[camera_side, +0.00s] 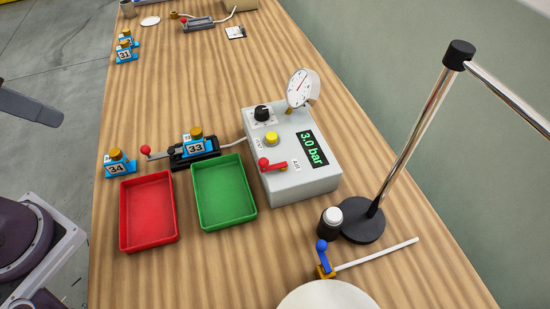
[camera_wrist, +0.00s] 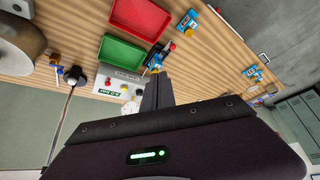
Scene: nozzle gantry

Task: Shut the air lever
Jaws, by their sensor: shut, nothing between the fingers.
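The red air lever (camera_side: 272,165) sits on the front left part of the grey control box (camera_side: 300,185). Its handle lies across the box top, beside small printed labels that are too small to read surely. The box display (camera_side: 313,149) reads 3.0 bar. In the wrist view the lever is a small red spot (camera_wrist: 108,80) on the box.
The box also carries a gauge (camera_side: 302,88), a black knob (camera_side: 262,113) and a yellow button (camera_side: 271,138). Left of it are a green tray (camera_side: 224,221), a red tray (camera_side: 123,232) and a clamp holding block 33 (camera_side: 195,146).

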